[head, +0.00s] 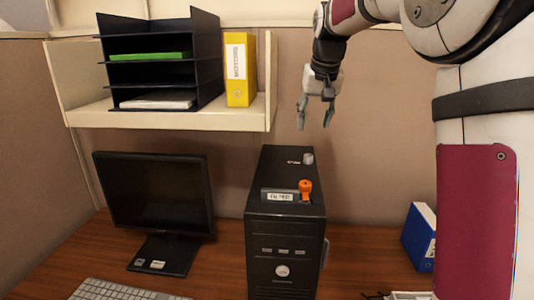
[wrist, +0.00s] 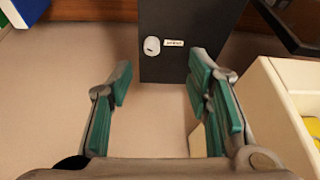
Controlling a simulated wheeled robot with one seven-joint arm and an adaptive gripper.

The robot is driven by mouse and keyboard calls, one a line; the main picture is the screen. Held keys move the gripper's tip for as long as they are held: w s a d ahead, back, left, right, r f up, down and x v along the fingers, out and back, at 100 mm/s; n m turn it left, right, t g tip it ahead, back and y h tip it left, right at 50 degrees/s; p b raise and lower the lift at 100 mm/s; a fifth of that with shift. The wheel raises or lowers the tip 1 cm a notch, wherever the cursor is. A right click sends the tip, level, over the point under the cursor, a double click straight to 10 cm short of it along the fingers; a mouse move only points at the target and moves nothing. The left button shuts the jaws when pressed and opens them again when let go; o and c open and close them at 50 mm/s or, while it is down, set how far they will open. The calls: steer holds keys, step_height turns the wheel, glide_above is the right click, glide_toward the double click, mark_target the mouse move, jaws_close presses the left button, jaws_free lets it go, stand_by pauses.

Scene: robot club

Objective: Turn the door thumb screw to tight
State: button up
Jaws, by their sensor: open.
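A black computer tower (head: 286,222) stands upright on the desk. A small grey knob (head: 307,158) sits on its top near the back, beside a small label; it looks like the thumb screw. In the wrist view the knob (wrist: 152,46) shows on the dark top of the tower (wrist: 190,62), ahead of the fingertips. The label is too small to read, and I cannot tell how tight the knob is. My gripper (head: 315,122) is open and empty above and behind the tower, fingers pointing down. Its two green-padded fingers (wrist: 158,68) are wide apart, touching nothing.
An orange knob (head: 305,187) stands on the tower nearer the front, by a label panel (head: 280,196). A shelf (head: 190,117) with a black tray rack (head: 208,60) and yellow binder (head: 240,70) is left of my gripper. A monitor (head: 155,195) and blue binder (head: 419,237) flank the tower.

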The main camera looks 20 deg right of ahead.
mark_target(308, 155)
steer(key=x, duration=0.5)
steer(key=w+d+p+x, duration=0.1)
steer(key=x, duration=0.5)
steer(key=w+d+r+p+x, duration=0.1)
steer(key=x, duration=0.4)
steer(key=shift+w+d+f, duration=0.25)
steer(key=shift+w, duration=0.15)
jaws_close()
